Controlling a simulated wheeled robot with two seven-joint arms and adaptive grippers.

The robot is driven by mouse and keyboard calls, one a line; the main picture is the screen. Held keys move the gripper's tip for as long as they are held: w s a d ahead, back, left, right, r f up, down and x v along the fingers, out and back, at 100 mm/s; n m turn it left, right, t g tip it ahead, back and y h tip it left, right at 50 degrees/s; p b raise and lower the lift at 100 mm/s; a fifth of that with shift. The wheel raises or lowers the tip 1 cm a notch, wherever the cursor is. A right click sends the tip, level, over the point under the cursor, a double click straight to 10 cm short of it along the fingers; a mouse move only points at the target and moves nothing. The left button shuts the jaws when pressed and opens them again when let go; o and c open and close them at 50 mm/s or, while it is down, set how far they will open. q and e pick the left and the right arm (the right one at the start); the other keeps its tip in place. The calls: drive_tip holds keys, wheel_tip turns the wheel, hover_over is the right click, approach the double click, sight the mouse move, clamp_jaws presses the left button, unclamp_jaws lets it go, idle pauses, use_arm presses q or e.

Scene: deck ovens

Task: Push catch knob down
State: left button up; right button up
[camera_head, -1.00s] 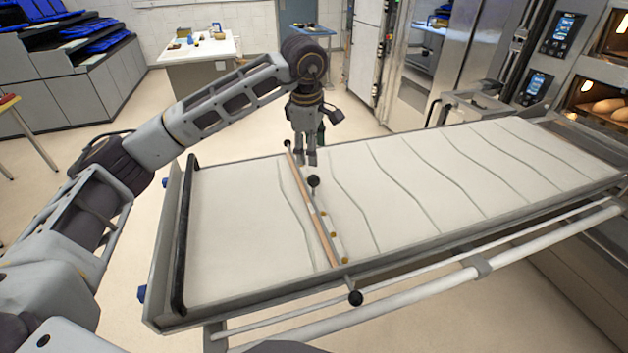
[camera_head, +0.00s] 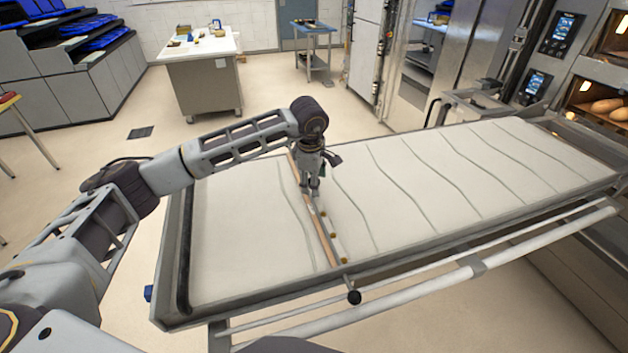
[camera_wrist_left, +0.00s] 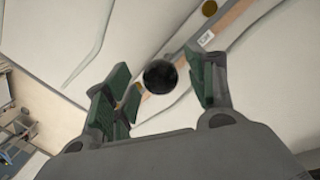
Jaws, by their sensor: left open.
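A round black knob (camera_wrist_left: 160,76) shows between the green-padded fingers of my left gripper (camera_wrist_left: 157,70) in the left wrist view. I cannot tell whether they touch it. In the head view my left gripper (camera_head: 311,192) is over the middle of the wooden crossbar (camera_head: 328,245) and hides this knob. The gripper is open. Another black ball knob (camera_head: 354,298) sticks out at the front edge of the loader, below the bar's near end. My right gripper is not in view.
The loader's pale cloth belt (camera_head: 250,230) with dark wavy lines lies flat inside a metal frame. A rail (camera_head: 545,242) runs along its front. Ovens with bread (camera_head: 607,106) stand at the right. A worktable (camera_head: 200,60) stands at the back.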

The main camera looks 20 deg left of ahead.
use_arm(q)
drive_tip(key=shift+w+f, duration=0.15)
drive_tip(key=shift+f, duration=0.5)
clamp_jaws()
